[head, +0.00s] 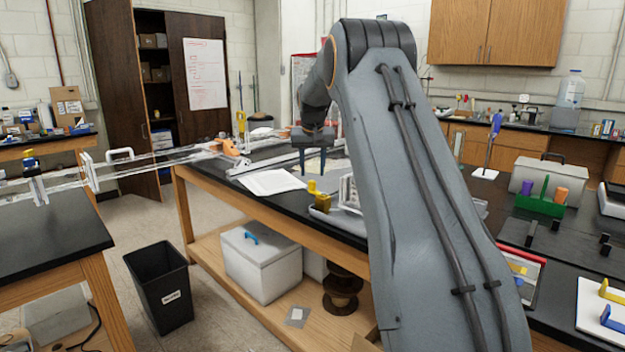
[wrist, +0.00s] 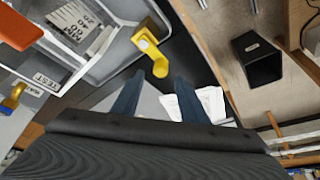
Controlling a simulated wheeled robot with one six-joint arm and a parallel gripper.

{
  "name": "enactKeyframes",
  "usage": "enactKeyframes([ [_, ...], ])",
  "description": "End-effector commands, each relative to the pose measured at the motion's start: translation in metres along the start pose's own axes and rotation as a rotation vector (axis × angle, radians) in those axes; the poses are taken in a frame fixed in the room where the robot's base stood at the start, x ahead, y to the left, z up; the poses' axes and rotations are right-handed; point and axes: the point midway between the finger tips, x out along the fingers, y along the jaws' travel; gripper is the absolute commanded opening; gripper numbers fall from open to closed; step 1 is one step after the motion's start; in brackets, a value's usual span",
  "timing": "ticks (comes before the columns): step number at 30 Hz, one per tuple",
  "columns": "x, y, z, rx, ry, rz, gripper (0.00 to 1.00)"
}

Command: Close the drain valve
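A yellow lever, which looks like the drain valve handle, sits on the rim of a grey tray. In the wrist view the lever (wrist: 152,48) is bent, with a pale round hub at one end; its free end lies just past the gap between my fingertips. In the head view the yellow lever (head: 316,188) stands at the bench's edge. My gripper (head: 312,168) is above and slightly behind it, fingers pointing down. In the wrist view my gripper (wrist: 158,84) is open with nothing between its two blue fingers. I cannot tell the lever's exact turn.
The grey tray (wrist: 118,58) holds a labelled plate. Another yellow-and-blue fitting (wrist: 12,97) is at the wrist view's left. White papers (head: 270,182) lie on the bench. A black bin (head: 160,290) stands on the floor. A clear rail assembly (head: 150,160) spans the gap between benches.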

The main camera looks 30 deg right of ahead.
Motion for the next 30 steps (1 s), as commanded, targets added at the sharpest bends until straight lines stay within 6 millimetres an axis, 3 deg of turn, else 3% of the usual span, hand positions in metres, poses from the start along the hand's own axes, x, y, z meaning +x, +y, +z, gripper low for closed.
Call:
enactKeyframes([
  [7, -0.024, 0.001, 0.000, 0.000, 0.000, 0.000, 0.40],
  [23, -0.026, 0.001, 0.001, -0.001, -0.001, 0.000, 0.40],
  [26, -0.026, -0.005, 0.011, -0.012, -0.011, -0.003, 0.40],
  [30, -0.027, -0.024, 0.055, -0.062, -0.048, -0.017, 0.40],
])
